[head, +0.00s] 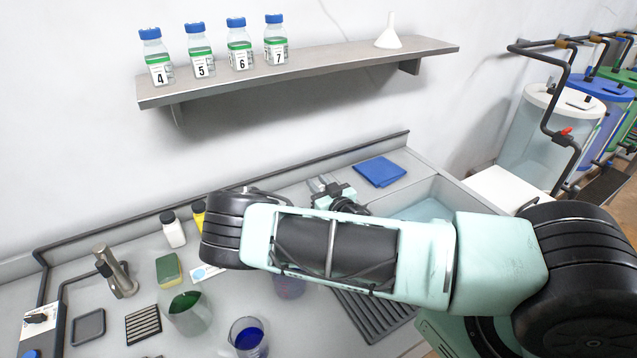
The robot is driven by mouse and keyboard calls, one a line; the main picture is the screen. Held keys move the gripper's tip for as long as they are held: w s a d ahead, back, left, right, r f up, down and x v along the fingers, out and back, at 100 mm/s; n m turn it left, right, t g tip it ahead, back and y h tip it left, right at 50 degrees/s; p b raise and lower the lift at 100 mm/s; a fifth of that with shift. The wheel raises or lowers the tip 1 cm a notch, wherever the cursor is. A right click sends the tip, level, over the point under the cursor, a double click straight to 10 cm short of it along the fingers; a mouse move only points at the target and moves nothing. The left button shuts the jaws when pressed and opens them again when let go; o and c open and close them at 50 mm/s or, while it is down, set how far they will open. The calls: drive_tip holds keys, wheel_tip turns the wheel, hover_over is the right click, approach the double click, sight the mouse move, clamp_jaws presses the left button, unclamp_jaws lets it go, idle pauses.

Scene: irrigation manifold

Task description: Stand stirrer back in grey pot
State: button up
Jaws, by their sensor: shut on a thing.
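My gripper (320,184) shows only in part, beyond my arm, near the back of the counter and left of the blue cloth. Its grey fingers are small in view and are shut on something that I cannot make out. I cannot pick out the stirrer anywhere. I cannot pick out a grey pot either; my arm covers the middle of the counter.
Beakers with green (188,313), blue (249,338) and purplish (290,287) contents stand at the front. A sponge (169,269), white bottle (173,230), tap (117,272) and black rack (143,325) are left. A blue cloth (380,171) lies by the sink (425,208). A shelf (300,75) overhangs.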

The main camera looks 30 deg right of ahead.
drive_tip(key=shift+f, duration=0.2)
drive_tip(key=shift+f, duration=0.15)
drive_tip(key=o, duration=1)
drive_tip(key=shift+r, duration=0.25)
drive_tip(key=shift+s+f, duration=0.1)
drive_tip(key=shift+s, duration=0.2)
drive_tip(key=s+b, duration=0.4)
drive_tip(key=s, duration=0.7)
drive_tip(key=shift+s, duration=0.2)
